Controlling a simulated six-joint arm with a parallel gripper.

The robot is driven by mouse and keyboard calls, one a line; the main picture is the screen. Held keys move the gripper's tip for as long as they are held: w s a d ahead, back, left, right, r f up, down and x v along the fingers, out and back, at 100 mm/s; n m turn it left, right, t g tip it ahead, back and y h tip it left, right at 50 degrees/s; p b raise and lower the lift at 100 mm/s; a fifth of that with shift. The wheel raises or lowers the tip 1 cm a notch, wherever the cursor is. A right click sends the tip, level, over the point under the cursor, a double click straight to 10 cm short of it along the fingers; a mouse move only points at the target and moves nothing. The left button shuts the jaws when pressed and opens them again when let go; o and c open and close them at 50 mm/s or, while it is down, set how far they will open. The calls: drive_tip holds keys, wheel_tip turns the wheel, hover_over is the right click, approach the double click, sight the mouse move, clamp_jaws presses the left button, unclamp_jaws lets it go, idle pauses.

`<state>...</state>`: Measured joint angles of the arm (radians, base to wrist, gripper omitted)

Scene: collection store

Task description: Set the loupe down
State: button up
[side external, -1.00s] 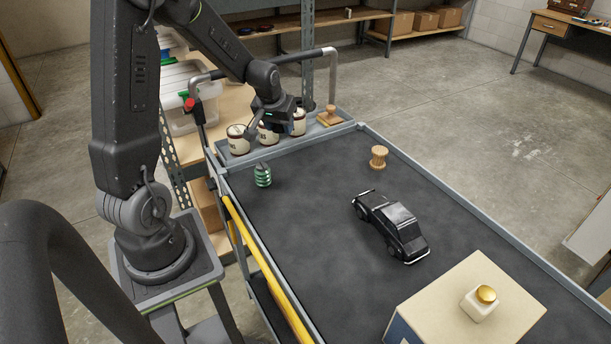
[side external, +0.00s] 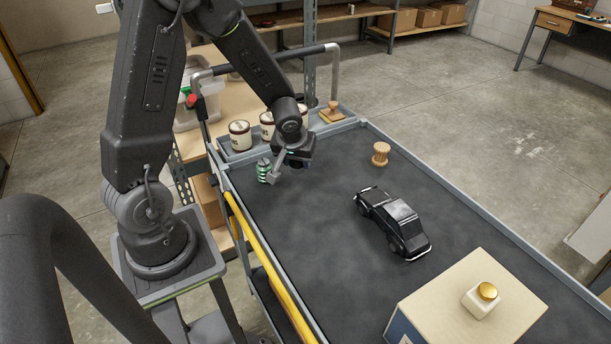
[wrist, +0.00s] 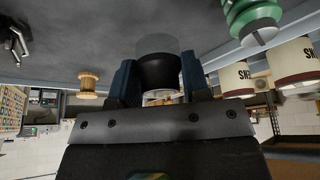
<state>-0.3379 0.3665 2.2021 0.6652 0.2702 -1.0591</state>
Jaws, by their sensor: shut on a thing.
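The loupe (wrist: 158,70) shows in the wrist view as a short dark cylinder with a grey translucent end pointing at the cart's dark mat (wrist: 90,30). My gripper (wrist: 158,78) is shut on it, one blue finger on each side. In the side external view my gripper (side external: 284,178) is low over the far left part of the mat (side external: 310,235), just right of a green ribbed object (side external: 263,171). The loupe cannot be made out there. Whether it touches the mat I cannot tell.
White jars (side external: 240,136) and a wooden stamp (side external: 332,112) stand in the cart's back tray. A wooden spool (side external: 380,154) and a black toy car (side external: 394,222) are to the right. The mat's left front is clear.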

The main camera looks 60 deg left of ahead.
sight(307, 182)
drive_tip(key=shift+w+d+f, duration=0.75)
drive_tip(key=shift+f, duration=1.9)
drive_tip(key=shift+f, duration=0.15)
drive_tip(key=o, duration=0.9)
